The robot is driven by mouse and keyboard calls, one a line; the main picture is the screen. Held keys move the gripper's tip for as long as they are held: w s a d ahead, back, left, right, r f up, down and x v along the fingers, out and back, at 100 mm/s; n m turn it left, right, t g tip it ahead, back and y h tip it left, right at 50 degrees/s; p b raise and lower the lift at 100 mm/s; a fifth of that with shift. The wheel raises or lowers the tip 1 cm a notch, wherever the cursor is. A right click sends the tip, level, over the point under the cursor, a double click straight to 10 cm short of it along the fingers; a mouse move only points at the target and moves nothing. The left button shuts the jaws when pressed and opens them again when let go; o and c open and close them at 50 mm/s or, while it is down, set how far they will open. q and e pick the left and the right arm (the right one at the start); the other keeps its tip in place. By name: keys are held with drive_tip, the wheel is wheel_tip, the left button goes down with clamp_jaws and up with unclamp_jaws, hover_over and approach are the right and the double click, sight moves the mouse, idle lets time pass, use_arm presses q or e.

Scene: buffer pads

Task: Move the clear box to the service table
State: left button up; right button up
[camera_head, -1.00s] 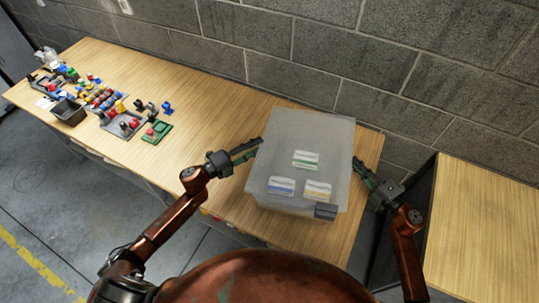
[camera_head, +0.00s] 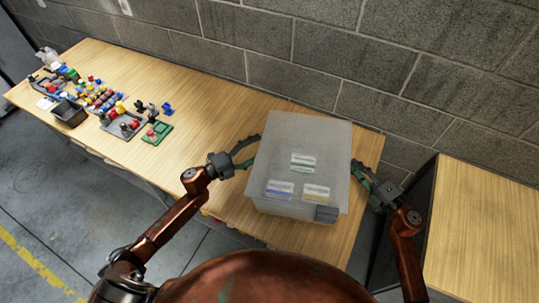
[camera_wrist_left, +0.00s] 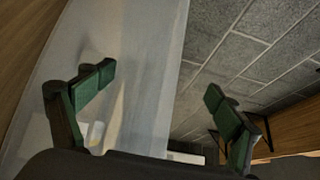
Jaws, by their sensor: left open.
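The clear box (camera_head: 300,135), a translucent lidded tub with several white labels and a dark block at its front corner, stands on the right end of the long wooden table (camera_head: 205,105). My left gripper (camera_head: 256,151) is open at the box's left side, its fingers spread and curved. In the left wrist view, its two green-padded fingers (camera_wrist_left: 158,83) stand apart with the box's pale wall (camera_wrist_left: 150,60) between and behind them. My right gripper (camera_head: 371,174) is at the box's right side, its fingers apart. Neither gripper closes on the box. The box's underside is hidden.
A second wooden table (camera_head: 485,230) at the right has a bare visible top; which table is the service table is not marked. Several small coloured parts and trays (camera_head: 100,97) lie on the long table's left end. A block wall (camera_head: 300,60) runs behind.

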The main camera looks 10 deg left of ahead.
use_arm(q)
drive_tip(key=shift+a, duration=0.15)
use_arm(e)
drive_tip(key=shift+d+r, duration=0.15)
use_arm(q)
drive_tip(key=v, duration=0.8)
use_arm(e)
drive_tip(key=shift+w, duration=0.1)
drive_tip(key=shift+o, duration=0.7)
drive_tip(key=o, duration=0.8)
